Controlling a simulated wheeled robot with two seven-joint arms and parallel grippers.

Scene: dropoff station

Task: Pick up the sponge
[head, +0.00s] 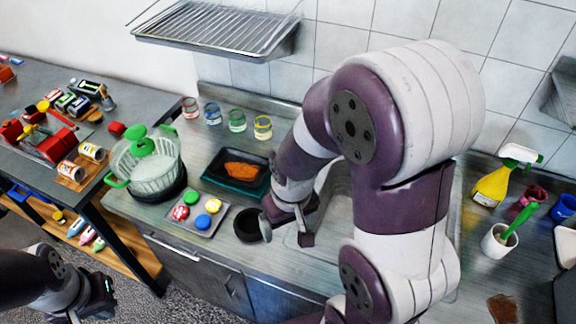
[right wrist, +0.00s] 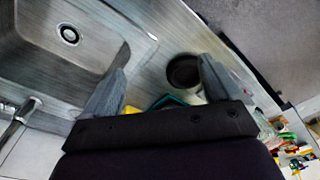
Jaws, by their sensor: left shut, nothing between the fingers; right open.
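I cannot clearly identify a sponge. An orange-brown flat piece (head: 241,170) lies in a dark teal-rimmed tray (head: 212,184) on the counter; I cannot tell whether it is the sponge. My right gripper (head: 288,226) is open and empty above the counter, at the left edge of the sink and right of a small black bowl (head: 248,238). In the right wrist view its spread fingers (right wrist: 163,55) have the bowl (right wrist: 184,71) beyond them, and a yellow and teal patch is partly hidden behind the palm. My left gripper (head: 100,296) is shut and empty, low at the left, away from the counter.
The sink (right wrist: 60,65) lies beside the right gripper, mostly hidden by my arm in the head view. A tray of coloured round items (head: 180,226), a salad spinner (head: 145,172) and several glasses stand left. A spray bottle (head: 492,186) and white cup (head: 498,242) stand right.

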